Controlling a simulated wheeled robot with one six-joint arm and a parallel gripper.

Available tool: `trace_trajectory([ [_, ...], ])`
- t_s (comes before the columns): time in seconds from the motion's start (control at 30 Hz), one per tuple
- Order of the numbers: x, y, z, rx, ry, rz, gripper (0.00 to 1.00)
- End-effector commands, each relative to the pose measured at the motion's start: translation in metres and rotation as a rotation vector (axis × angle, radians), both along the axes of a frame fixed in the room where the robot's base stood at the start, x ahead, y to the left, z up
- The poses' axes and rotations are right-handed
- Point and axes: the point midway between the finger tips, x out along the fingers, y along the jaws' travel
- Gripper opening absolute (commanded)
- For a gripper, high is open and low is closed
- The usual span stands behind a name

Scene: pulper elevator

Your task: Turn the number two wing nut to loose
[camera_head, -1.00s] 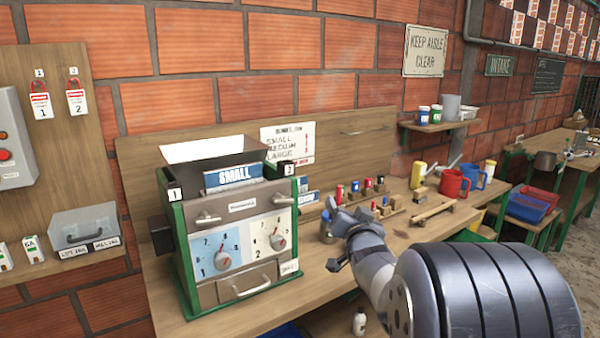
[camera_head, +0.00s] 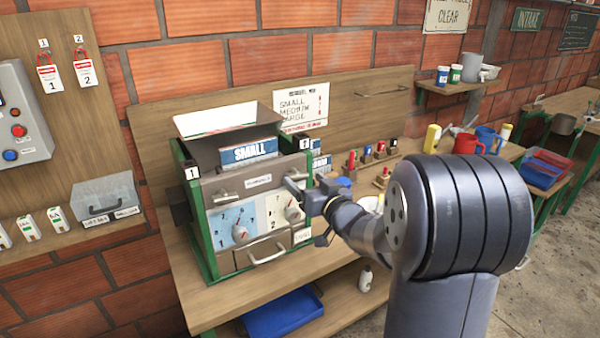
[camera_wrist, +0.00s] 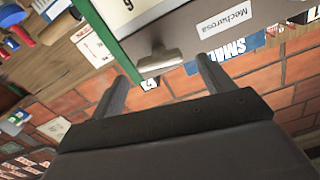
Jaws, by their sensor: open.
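The green-framed machine (camera_head: 205,262) stands on the bench, with plates numbered 1 and 2 on its upper corners. In the wrist view a metal wing nut (camera_wrist: 160,61) sits beside the green post, near the number two plate (camera_wrist: 150,84). Its wings lie roughly crosswise in that picture. My gripper (camera_wrist: 162,70) is open, with one finger on each side of the wing nut; contact cannot be told. In the head view my gripper (camera_head: 298,195) is at the machine's right front and largely hides this wing nut. The other wing nut (camera_head: 227,195) shows on the left.
Below the wing nuts are two dials and a drawer handle (camera_head: 267,256). A SMALL sign (camera_head: 248,152) stands above. Red and blue mugs (camera_head: 467,144) and small pegs are on the bench to the right. A blue bin (camera_head: 283,313) is on the lower shelf.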

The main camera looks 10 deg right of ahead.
Motion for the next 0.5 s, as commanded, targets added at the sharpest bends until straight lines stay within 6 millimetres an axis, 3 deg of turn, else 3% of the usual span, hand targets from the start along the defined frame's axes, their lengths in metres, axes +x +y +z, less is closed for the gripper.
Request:
trace_trajectory([
  [0.2, 0.028, 0.009, 0.001, 0.000, 0.001, 0.001, 0.76],
  [0.5, 0.037, 0.012, 0.000, -0.001, 0.000, -0.001, 0.76],
])
